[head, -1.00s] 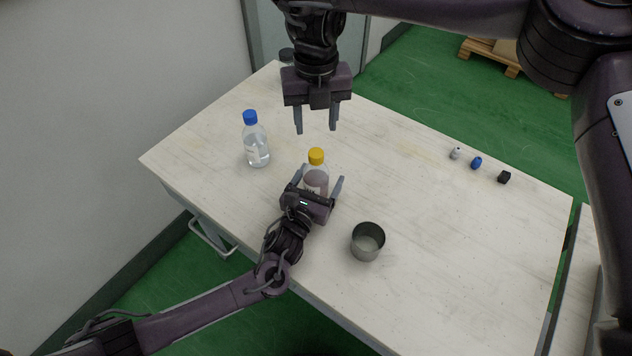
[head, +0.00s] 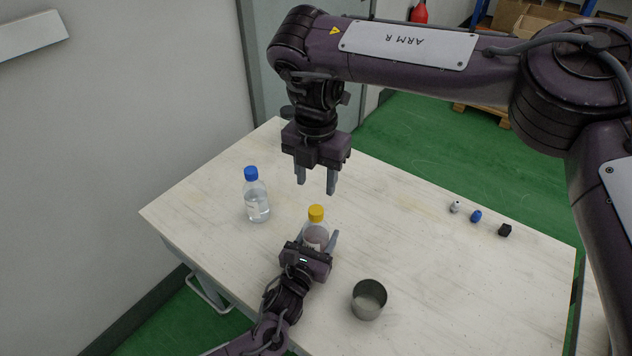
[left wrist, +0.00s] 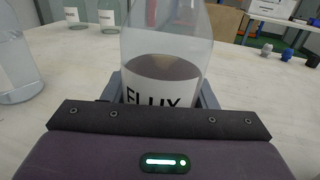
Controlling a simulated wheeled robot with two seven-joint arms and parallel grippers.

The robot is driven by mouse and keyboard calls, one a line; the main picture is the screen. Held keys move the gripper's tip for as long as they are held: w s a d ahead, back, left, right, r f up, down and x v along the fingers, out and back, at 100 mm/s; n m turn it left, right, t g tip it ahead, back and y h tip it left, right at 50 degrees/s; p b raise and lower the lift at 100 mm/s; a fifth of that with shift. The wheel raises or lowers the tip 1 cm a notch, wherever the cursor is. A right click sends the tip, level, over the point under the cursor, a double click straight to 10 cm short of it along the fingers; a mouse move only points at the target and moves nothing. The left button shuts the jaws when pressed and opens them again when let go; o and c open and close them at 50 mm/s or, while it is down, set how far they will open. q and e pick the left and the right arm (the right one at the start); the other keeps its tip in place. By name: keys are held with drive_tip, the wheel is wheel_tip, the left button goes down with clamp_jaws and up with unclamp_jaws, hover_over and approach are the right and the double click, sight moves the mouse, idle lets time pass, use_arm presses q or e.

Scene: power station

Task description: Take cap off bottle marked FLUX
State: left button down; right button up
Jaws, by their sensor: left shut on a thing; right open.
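The FLUX bottle (head: 317,236) is clear with a yellow cap (head: 316,213) and stands upright on the table. The left wrist view shows its FLUX label (left wrist: 160,94) and a dark liquid inside; its cap is out of that frame. My left gripper (head: 318,243) is shut on the bottle's lower body, one finger on each side. My right gripper (head: 316,189) is open and empty, pointing down, with its fingertips just above the yellow cap in the picture. The cap is on the bottle.
A clear bottle with a blue cap (head: 256,198) stands to the left. A grey metal cup (head: 369,299) stands at the front right. The table (head: 430,260) is otherwise mostly clear.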

sight(316, 209)
drive_tip(key=m, duration=0.6)
drive_tip(key=shift+m, duration=0.4)
drive_tip(key=m, duration=1.2)
drive_tip(key=shift+m, duration=0.3)
drive_tip(key=m, duration=0.4)
drive_tip(key=shift+m, duration=0.3)
drive_tip(key=shift+f, duration=0.15)
wheel_tip(316, 209, down, 8)
drive_tip(key=shift+r, duration=0.15)
